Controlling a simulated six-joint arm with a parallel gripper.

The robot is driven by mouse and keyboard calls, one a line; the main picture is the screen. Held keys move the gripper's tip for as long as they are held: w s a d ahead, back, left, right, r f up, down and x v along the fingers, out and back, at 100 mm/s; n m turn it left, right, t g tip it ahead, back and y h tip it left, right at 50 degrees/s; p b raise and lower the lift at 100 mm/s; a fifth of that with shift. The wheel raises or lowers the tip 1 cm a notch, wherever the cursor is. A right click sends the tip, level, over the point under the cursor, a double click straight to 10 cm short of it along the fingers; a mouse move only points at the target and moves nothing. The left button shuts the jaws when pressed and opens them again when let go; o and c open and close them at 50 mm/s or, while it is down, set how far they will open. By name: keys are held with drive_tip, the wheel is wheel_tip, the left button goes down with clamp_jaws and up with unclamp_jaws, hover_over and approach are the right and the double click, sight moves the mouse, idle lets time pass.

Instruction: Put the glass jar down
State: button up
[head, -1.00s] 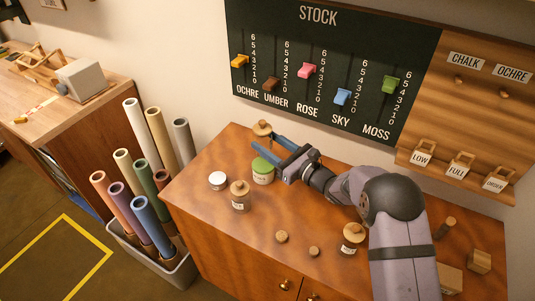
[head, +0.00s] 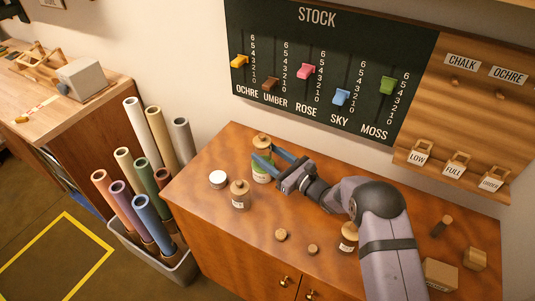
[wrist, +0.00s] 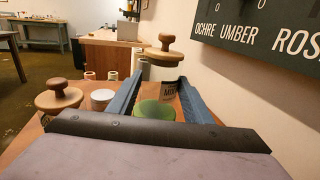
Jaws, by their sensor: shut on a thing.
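My gripper (head: 265,156) is shut on a glass jar (head: 261,142) with a wooden knobbed lid, near the back left of the table (head: 330,195). In the wrist view the jar (wrist: 160,73) stands upright between the fingertips, its label partly hidden by the right finger. A green-lidded jar (head: 262,178) is just in front of the held jar in the head view, partly covered by my fingers. Its green lid (wrist: 155,111) shows between and below the fingers in the wrist view. Whether the held jar's base touches the table is hidden.
A white-lidded pot (head: 218,180) and a wooden-lidded jar (head: 239,197) stand close on the left. Small wooden discs (head: 281,235) lie at the front. The stock board (head: 330,70) rises behind. Bare table lies between the jars and discs.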

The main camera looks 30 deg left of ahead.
drive_tip(key=shift+f, duration=0.1)
drive_tip(key=o, duration=1.2)
drive_tip(key=shift+r, duration=0.2)
drive_tip(key=shift+s+d+f, duration=0.1)
drive_tip(key=shift+d+f, duration=0.1)
drive_tip(key=shift+d, duration=0.1)
drive_tip(key=shift+b+v, duration=0.45)
drive_tip(key=shift+v, duration=0.6)
wheel_tip(320, 180, up, 5)
drive_tip(key=shift+d+r+b, duration=0.15)
drive_tip(key=shift+b, duration=0.7)
drive_tip(key=shift+r, duration=0.95)
